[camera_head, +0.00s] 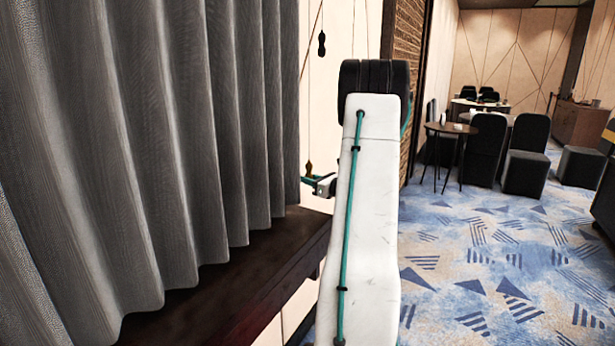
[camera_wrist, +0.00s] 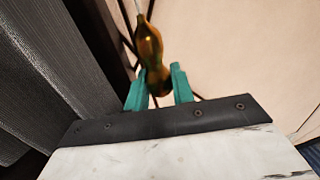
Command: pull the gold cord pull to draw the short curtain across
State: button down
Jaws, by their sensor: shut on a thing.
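The gold cord pull (camera_wrist: 149,45) hangs on a thin pale cord in the wrist view. My gripper (camera_wrist: 162,82) has its two teal fingers shut on the lower part of the pull. In the head view the gold pull (camera_head: 308,168) shows small beside my gripper (camera_head: 310,180), left of my white arm. The grey short curtain (camera_head: 170,140) hangs in folds across the left of the head view, and its edge ends just left of the cord. It also shows at the left of the wrist view (camera_wrist: 50,70).
A dark pull (camera_head: 322,44) hangs on another cord above. A dark wooden ledge (camera_head: 240,280) runs below the curtain. A brick column (camera_head: 415,90) stands behind my arm. Dark chairs (camera_head: 485,145) and a round table (camera_head: 450,128) stand farther right, with open carpet (camera_head: 480,260) before them.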

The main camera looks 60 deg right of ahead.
jog(key=shift+s+a+f, duration=0.1)
jog(key=shift+f, duration=0.45)
jog(key=c, duration=1.2)
grip_release()
jog(key=shift+c, duration=0.2)
jog(key=shift+r, duration=0.15)
jog(key=shift+s, duration=0.25)
jog(key=s, duration=0.7)
jog(key=shift+a, duration=0.45)
